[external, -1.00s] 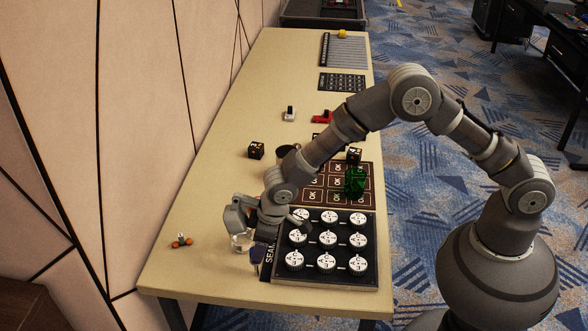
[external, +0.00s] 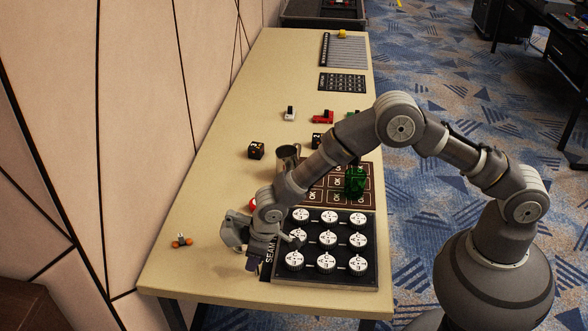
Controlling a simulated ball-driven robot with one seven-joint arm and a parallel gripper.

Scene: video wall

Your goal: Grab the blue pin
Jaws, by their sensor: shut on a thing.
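My gripper (external: 250,246) is above the near left part of the table, just left of the black tray of knobs. It is shut on a small dark blue-purple piece, the blue pin (external: 252,264), whose lower end shows below the fingers. The rest of the pin is hidden by the gripper. From this view I cannot tell exactly how high the pin is above the table.
A black tray (external: 374,273) of several white round knobs lies right of my gripper, with a brown OK board (external: 369,190) and green cube (external: 355,180) behind it. A metal cup (external: 288,154), dice (external: 256,150) and small orange piece (external: 182,241) stand around.

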